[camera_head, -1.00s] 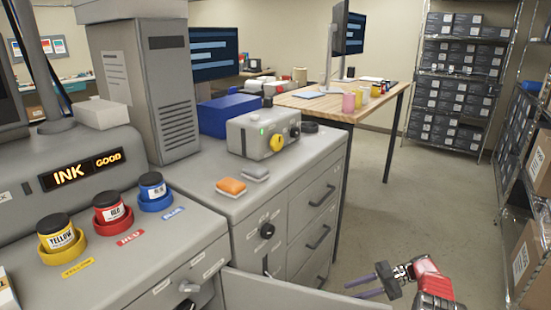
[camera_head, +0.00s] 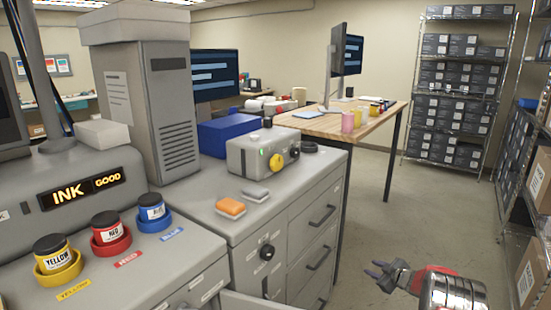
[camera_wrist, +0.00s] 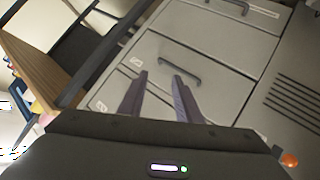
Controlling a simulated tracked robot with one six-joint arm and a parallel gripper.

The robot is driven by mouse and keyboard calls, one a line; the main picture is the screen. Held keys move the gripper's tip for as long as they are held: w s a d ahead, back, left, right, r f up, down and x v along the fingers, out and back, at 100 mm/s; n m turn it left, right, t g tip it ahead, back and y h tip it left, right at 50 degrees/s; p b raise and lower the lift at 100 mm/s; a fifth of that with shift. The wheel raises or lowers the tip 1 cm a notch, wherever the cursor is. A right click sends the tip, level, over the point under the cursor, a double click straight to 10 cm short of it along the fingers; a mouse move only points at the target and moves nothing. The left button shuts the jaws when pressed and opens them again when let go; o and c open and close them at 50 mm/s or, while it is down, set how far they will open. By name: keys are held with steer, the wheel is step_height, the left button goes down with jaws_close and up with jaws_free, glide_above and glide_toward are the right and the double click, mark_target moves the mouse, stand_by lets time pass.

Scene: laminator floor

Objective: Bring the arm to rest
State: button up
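My gripper (camera_head: 378,270) is at the lower right of the head view, out over the floor in front of the grey cabinet. My red and silver arm reaches it from the right. In the wrist view my gripper (camera_wrist: 160,90) shows two dark fingers apart with nothing between them. Behind them are grey cabinet drawers (camera_wrist: 200,50) with dark handles, with a gap between fingers and drawers.
Yellow (camera_head: 53,252), red (camera_head: 108,228) and blue (camera_head: 152,208) ink jars stand in matching rings on the grey machine. An open door (camera_head: 240,300) juts out at the bottom. A wooden table (camera_head: 350,122) stands behind. Shelves (camera_head: 535,190) line the right. The floor between is clear.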

steer(key=s+d+r+m+g+h, duration=0.2)
steer(key=s+d+r+m+h, duration=0.35)
steer(key=r, duration=0.35)
steer(key=s+a+r+m+g+h, duration=0.3)
steer(key=s+r, duration=0.4)
steer(key=s, duration=0.4)
steer(key=s+a+r+y, duration=0.1)
steer(key=s+a+r, duration=0.4)
steer(key=s, duration=0.8)
steer(key=s+a+r+m+y, duration=0.1)
steer(key=s+a+r, duration=0.5)
steer(key=s+a, duration=0.6)
steer(key=s+a+r+g+y, duration=0.1)
steer(key=s+a+r, duration=0.5)
steer(key=s, duration=0.8)
steer(key=a+y, duration=0.1)
steer(key=a, duration=0.2)
steer(key=shift+s+a+r+m+y, duration=0.15)
steer(key=shift+s+r+m+y, duration=0.1)
steer(key=shift+s+m+y, duration=0.1)
